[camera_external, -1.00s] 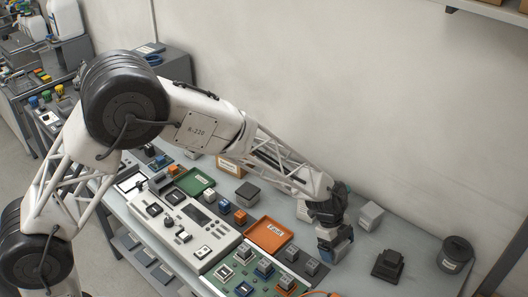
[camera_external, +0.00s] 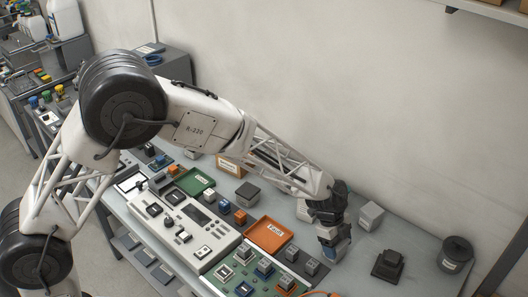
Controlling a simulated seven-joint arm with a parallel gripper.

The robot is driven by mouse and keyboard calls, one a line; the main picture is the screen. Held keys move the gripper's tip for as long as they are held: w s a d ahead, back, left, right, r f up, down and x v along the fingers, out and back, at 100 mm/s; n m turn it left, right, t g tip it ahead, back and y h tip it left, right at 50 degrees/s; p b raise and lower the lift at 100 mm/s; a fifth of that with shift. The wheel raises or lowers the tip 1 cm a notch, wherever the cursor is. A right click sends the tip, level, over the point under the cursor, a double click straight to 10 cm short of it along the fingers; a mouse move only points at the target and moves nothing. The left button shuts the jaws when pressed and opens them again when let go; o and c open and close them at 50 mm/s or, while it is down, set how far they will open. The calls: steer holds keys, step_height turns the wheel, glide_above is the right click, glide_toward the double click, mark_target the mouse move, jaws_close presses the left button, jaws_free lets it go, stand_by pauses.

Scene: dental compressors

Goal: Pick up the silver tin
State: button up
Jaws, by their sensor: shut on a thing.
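My gripper (camera_external: 335,252) points down over the right part of the bench, just right of the orange tray. It is shut on a small silver-grey thing, mostly hidden by the fingers. I cannot tell for sure that this is the silver tin, or whether it touches the bench. No other silver tin can be clearly made out.
The orange tray (camera_external: 285,237) is left of my gripper, with a circuit board (camera_external: 230,272) in front. A light grey box (camera_external: 370,215) stands behind right. A dark block (camera_external: 387,264) and a dark canister (camera_external: 457,250) stand farther right.

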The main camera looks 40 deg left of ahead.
steer(key=shift+r, duration=4.75)
steer(key=shift+r, duration=0.1)
steer(key=shift+r, duration=0.25)
step_height(320, 180, up, 8)
steer(key=w+a+n+t, duration=0.1)
steer(key=a+n, duration=0.2)
steer(key=a, duration=2.7)
steer(key=s+a+n+t, duration=0.1)
steer(key=s+a, duration=0.2)
steer(key=a, duration=0.6)
steer(key=s+a+n, duration=0.1)
steer(key=s+a, duration=0.2)
steer(key=a, duration=0.6)
steer(key=shift+y, duration=0.3)
steer(key=f, duration=0.5)
steer(key=shift+s+a+f, duration=0.1)
steer(key=shift+a+f, duration=0.1)
